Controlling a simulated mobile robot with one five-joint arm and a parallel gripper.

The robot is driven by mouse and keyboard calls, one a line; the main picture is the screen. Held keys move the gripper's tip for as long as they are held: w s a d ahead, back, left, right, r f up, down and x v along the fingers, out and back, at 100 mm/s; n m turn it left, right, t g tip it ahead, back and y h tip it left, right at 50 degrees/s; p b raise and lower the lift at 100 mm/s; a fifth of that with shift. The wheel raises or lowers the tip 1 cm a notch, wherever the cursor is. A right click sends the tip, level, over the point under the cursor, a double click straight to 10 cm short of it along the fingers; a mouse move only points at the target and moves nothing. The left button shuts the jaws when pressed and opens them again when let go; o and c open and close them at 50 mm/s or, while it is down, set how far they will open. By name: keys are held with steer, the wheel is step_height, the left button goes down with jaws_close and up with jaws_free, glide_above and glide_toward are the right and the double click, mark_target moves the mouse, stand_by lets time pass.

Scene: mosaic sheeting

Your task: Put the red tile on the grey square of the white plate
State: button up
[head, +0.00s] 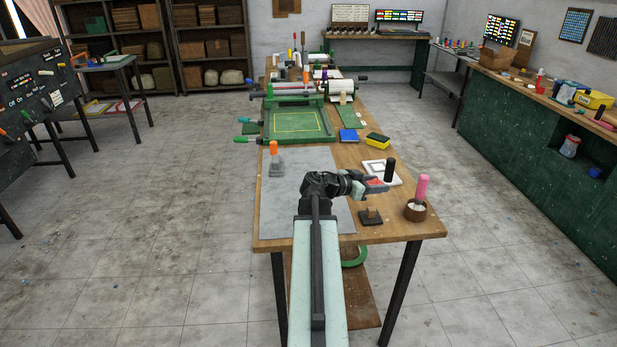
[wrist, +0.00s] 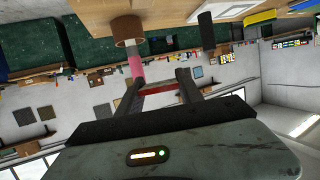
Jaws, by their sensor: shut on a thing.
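My gripper (head: 377,186) is shut on the red tile (head: 376,182). In the wrist view, the tile (wrist: 161,91) shows as a thin red strip between the two fingers (wrist: 160,88). The white plate (head: 369,163) lies on the wooden table just behind my gripper. Its grey square (head: 376,168) is partly visible, and my gripper hides the plate's near edge. In the head view the tile overlaps the plate's near side. I cannot tell how high the tile is above it.
A black upright handle (head: 389,169) stands at the plate's right side. A pink handle (head: 422,187) stands in a brown pot (head: 415,211) to the right. A dark block with a wooden knob (head: 371,216) sits in front. A yellow sponge (head: 377,140) lies behind.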

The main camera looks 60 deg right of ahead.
mark_target(372, 209)
step_height(372, 209, down, 10)
steer(key=b, duration=1)
steer(key=shift+r, duration=0.25)
steer(key=shift+f, duration=0.25)
steer(key=o, duration=1.4)
steer(key=shift+c, duration=0.2)
